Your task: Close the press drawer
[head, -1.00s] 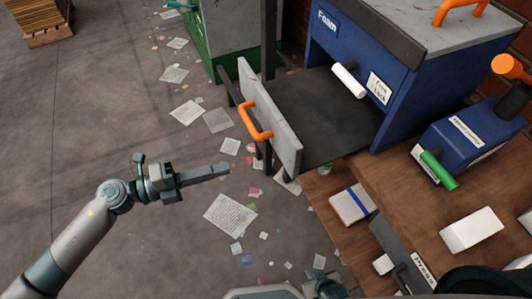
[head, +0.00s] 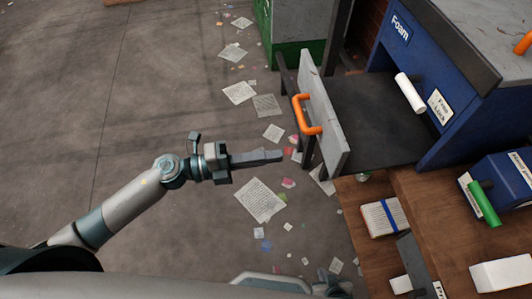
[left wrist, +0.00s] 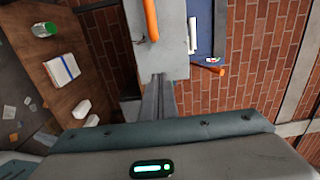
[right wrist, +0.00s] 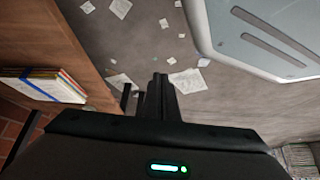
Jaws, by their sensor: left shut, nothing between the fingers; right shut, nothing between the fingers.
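The press drawer (head: 375,110) is pulled out of the blue press (head: 452,75) in the head view. Its grey front panel (head: 325,115) carries an orange handle (head: 303,114). In the left wrist view the orange handle (left wrist: 151,20) and grey panel (left wrist: 174,35) show just ahead of the fingers. My left gripper (head: 270,156) is shut and empty, to the left of and slightly nearer than the drawer front, apart from it in the head view. My right gripper (right wrist: 160,95) is shut and empty, pointing at the paper-strewn floor in the right wrist view.
A wooden bench (head: 440,215) at the right bears a strapped paper bundle (head: 384,217), a white block (head: 503,273) and a small blue device with a green handle (head: 484,203). A white handle (head: 410,93) juts from the press. Papers litter the floor; the floor at left is clear.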

